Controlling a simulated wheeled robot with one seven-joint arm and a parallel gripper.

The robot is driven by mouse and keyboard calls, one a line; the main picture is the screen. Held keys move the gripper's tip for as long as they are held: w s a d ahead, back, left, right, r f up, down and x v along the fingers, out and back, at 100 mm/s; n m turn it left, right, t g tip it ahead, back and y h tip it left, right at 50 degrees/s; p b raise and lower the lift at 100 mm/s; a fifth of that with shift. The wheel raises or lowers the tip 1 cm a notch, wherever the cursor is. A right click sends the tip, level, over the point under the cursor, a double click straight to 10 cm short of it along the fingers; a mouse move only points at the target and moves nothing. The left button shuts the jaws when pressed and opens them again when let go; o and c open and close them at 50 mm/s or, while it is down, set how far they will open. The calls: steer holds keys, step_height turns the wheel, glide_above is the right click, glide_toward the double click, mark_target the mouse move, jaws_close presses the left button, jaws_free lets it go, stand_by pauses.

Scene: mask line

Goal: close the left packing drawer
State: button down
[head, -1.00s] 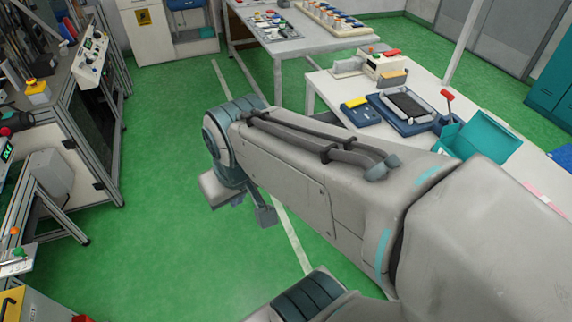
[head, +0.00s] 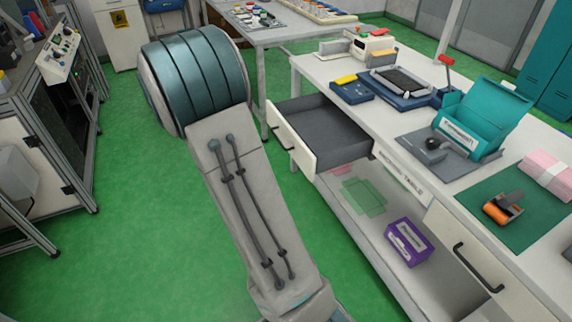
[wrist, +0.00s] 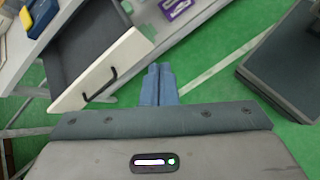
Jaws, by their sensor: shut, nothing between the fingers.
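The left packing drawer (head: 309,138) is pulled out from under the white packing table and looks empty, with a grey inside. Its white front panel carries a dark handle (head: 279,132). In the wrist view the same drawer front (wrist: 103,70) and handle (wrist: 100,84) lie to the left of my gripper (wrist: 160,68). My gripper's blue-grey fingers are together and empty, close to the right end of the drawer front in that picture; I cannot tell whether they touch it. In the head view my gripper is hidden behind my arm.
The packing table (head: 345,75) holds a teal box (head: 485,110), a blue scale, a tape dispenser (head: 502,207) and a green mat. A purple box (head: 409,241) sits on the lower shelf. A second drawer (head: 470,262) is at the right. Green floor is free left of the table.

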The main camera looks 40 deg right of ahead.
mark_target(298, 153)
steer(key=w+d+f+n+h+b, duration=0.35)
steer(key=w+f+b, duration=0.2)
steer(key=f, duration=0.45)
steer(key=w+d+f+n+h+b, duration=0.35)
steer(key=w+f+h, duration=0.2)
steer(key=f, duration=0.45)
steer(key=shift+g+y, duration=0.3)
steer(key=shift+g, duration=0.1)
steer(key=x, duration=0.6)
steer(key=b+x, duration=0.1)
steer(key=x, duration=0.6)
steer(key=shift+w+d+f, duration=0.1)
steer(key=shift+w+d, duration=0.05)
steer(key=shift+d, duration=0.15)
